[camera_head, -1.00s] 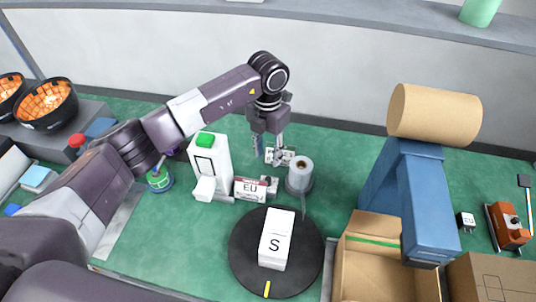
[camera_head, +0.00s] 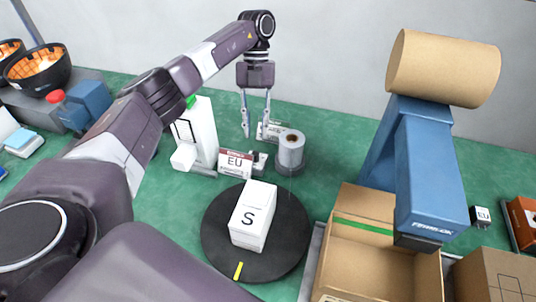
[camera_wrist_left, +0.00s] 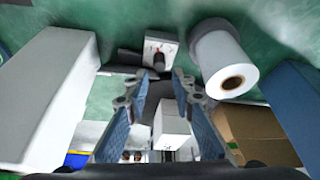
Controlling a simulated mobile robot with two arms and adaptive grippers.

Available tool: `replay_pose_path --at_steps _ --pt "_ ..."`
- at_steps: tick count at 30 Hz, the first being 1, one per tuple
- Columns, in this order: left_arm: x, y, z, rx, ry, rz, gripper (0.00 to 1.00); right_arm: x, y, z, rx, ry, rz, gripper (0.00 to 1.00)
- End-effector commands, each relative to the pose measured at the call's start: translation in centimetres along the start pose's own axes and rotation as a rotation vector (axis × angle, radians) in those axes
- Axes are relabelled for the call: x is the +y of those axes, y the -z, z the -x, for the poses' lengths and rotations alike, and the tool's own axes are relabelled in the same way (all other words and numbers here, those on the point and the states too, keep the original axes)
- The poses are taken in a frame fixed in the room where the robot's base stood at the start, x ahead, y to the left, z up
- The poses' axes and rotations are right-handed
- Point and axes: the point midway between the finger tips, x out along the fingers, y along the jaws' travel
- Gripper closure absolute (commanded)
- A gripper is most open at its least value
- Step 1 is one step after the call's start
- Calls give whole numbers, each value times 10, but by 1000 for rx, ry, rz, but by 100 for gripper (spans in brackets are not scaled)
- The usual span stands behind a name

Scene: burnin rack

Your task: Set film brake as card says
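A white plate with dark markings (camera_head: 266,131), likely the film brake's dial, is behind and left of the film roll (camera_head: 291,153). In the left wrist view this plate (camera_wrist_left: 147,46) shows red marks and a black knob (camera_wrist_left: 159,61). My left gripper (camera_head: 256,134) points down, open and empty, close to the plate. In the left wrist view its fingertips (camera_wrist_left: 155,88) are apart, below the knob; contact cannot be told. My right gripper is not in view.
A white box marked S (camera_head: 253,215) stands on the black turntable (camera_head: 220,225). A white machine with a green top (camera_head: 203,130) is left of the card. A blue post (camera_head: 428,170) and an open carton (camera_head: 347,243) stand on the right.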

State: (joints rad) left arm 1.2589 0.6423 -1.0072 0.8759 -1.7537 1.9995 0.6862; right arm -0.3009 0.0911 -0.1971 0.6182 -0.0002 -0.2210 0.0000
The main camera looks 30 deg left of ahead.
Motion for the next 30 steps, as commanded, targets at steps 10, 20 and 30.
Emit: replay_pose_path --at_steps 10,20,30 --pt "0 2 -50 2 -3 -3 77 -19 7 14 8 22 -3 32" --pt "0 0 -69 -2 -2 -3 77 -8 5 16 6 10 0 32" --pt "0 0 -69 -2 -2 -3 97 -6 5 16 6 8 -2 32"
